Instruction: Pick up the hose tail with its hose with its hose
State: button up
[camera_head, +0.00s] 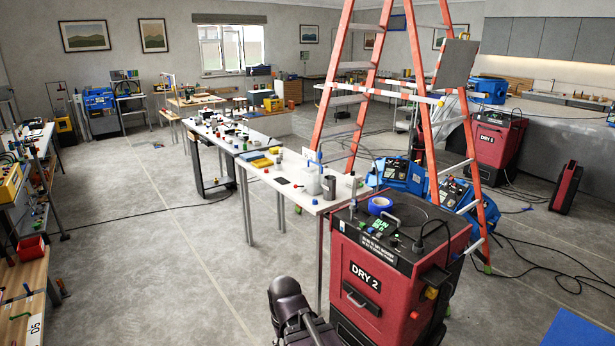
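I cannot pick out a hose tail for certain. A black hose or cable (447,240) bends over the top right of the red dryer marked DRY 2 (372,268). Its end is too small to tell. A dark part of my arm shows at the bottom centre, just left of that dryer. My gripper's fingers are not visible, so I cannot see whether it holds anything.
An orange stepladder (424,95) stands behind the dryer, with blue machines (402,173) at its foot. Black cables (560,262) lie on the floor at right. A long white table (318,207) holds several small items. The floor at left centre is mostly clear.

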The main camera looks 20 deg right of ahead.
aim_at(320, 155)
jog(key=z, duration=0.05)
jog(key=i, duration=3)
jog(key=z, duration=0.7)
